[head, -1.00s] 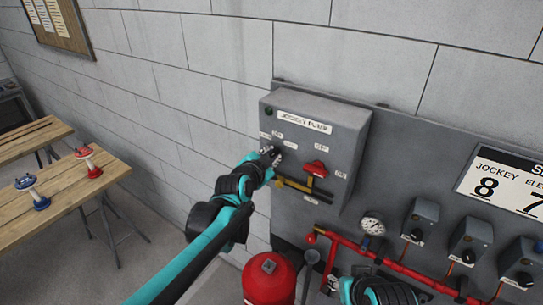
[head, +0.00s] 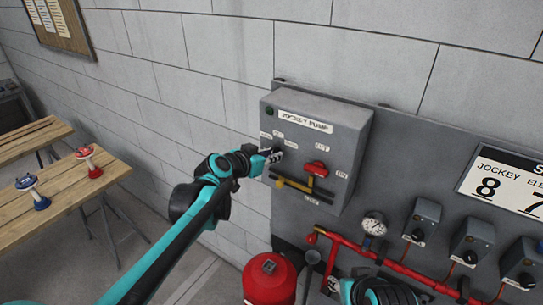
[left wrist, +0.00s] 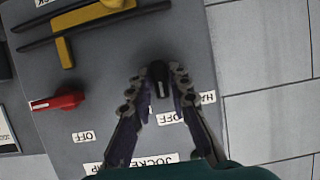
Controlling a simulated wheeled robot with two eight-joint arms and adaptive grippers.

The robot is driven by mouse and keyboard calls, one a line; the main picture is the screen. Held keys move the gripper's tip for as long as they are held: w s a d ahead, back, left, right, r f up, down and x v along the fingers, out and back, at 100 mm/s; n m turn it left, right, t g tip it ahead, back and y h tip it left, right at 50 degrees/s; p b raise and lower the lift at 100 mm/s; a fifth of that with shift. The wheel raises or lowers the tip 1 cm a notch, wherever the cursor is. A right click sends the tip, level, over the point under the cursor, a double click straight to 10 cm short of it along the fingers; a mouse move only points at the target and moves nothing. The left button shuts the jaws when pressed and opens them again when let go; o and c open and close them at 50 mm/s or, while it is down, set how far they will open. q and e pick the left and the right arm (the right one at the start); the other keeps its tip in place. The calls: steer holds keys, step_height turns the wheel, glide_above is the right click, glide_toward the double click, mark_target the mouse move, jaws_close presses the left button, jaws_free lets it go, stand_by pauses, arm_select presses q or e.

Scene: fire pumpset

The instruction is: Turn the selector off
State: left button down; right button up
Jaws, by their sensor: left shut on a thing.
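The grey jockey pump box (head: 345,130) is on the wall panel. The small black selector knob (left wrist: 158,75) is on its front, near the OFF label (left wrist: 170,117) and a partly covered label starting "HA". A pale mark on the knob's lower end, in the left wrist view, faces roughly toward OFF. My left gripper (left wrist: 157,82) is shut on the knob, one finger on each side. In the head view the left gripper (head: 275,155) largely hides the knob. Part of my right arm shows at the bottom; its fingers do not.
A red rotary switch (head: 315,168) and a yellow-and-black lever (head: 290,184) are close by on the box. A red pipe (head: 350,247), gauge (head: 373,224) and red cylinder (head: 269,280) are below. A wooden table (head: 85,205) stands left.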

stand_by(0.4)
arm_select(q)
steer(key=c, duration=1.5)
jaws_free()
steer(key=shift+c, duration=0.2)
steer(key=v, duration=1.2)
steer(key=shift+a+f, duration=0.1)
steer(key=s+a+f+n+g+y+b, duration=0.1)
steer(key=s+a+f+b, duration=0.3)
steer(key=f, duration=1.1)
steer(key=s+a+f+n+g+y+b, duration=0.1)
steer(key=s+a+f+n+y+b, duration=0.2)
steer(key=s+f+b, duration=0.8)
steer(key=s+a+f+n+g+y+b, duration=0.2)
steer(key=s+f+b, duration=0.5)
steer(key=f, duration=1.1)
steer(key=a+y+b, duration=0.1)
steer(key=a+b, duration=0.1)
steer(key=b, duration=0.1)
steer(key=shift+s+a+f+n+b, duration=0.2)
steer(key=shift+a+f+n+b, duration=0.1)
steer(key=shift+a+n+b, duration=0.1)
